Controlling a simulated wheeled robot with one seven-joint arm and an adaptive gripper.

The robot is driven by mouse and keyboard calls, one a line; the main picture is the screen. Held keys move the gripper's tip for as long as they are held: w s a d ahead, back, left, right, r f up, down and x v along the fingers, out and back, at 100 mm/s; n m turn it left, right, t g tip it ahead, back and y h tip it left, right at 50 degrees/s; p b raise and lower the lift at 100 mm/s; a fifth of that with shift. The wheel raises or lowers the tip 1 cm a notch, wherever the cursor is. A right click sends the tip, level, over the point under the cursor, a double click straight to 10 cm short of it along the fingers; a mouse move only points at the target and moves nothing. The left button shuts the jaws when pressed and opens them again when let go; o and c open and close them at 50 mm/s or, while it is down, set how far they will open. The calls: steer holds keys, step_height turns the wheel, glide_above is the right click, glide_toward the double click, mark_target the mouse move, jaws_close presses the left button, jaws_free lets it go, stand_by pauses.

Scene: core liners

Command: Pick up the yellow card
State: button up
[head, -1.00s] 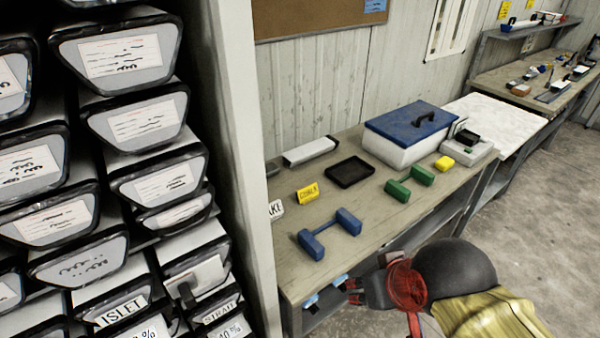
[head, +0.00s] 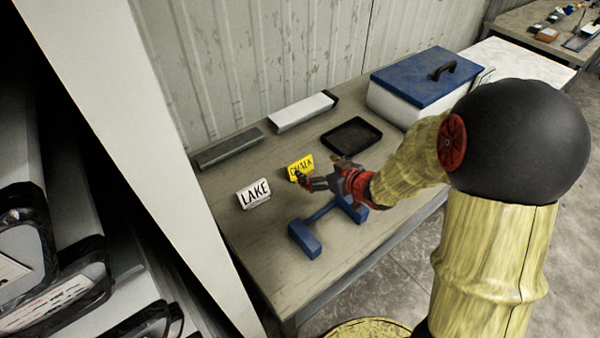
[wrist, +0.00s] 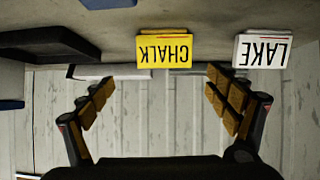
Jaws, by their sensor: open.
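The yellow card (head: 300,167), marked CHALK, stands upright on the workbench in the head view. In the wrist view the yellow card (wrist: 164,48) appears upside down, ahead of and between my two open fingers. My gripper (head: 304,180) is at the card's front right in the head view and overlaps its lower edge there. In the wrist view my gripper (wrist: 155,100) is open with nothing between its fingers. I cannot tell whether a finger touches the card.
A white LAKE card (head: 254,194) stands left of the yellow card. A blue dumbbell-shaped piece (head: 306,238) lies in front. A black tray (head: 351,136), a white long box (head: 302,111) and a grey bar (head: 230,147) lie behind. A blue-lidded box (head: 400,104) stands farther right.

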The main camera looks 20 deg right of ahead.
mark_target(300, 164)
steer(key=shift+o, duration=0.5)
steer(key=shift+w+a+f+y, duration=0.1)
steer(key=shift+a+f+y, duration=0.4)
steer(key=shift+f, duration=0.3)
steer(key=shift+b+x, duration=0.55)
steer(key=shift+x, duration=0.35)
steer(key=b+x, duration=0.1)
steer(key=x, duration=0.2)
steer(key=b+x, duration=0.1)
steer(key=x, duration=0.1)
steer(key=shift+w+d+b, duration=0.2)
steer(key=shift+w+b, duration=0.15)
steer(key=shift+w, duration=0.1)
steer(key=shift+r, duration=0.1)
steer(key=shift+c, duration=0.7)
steer(key=c, duration=1.1)
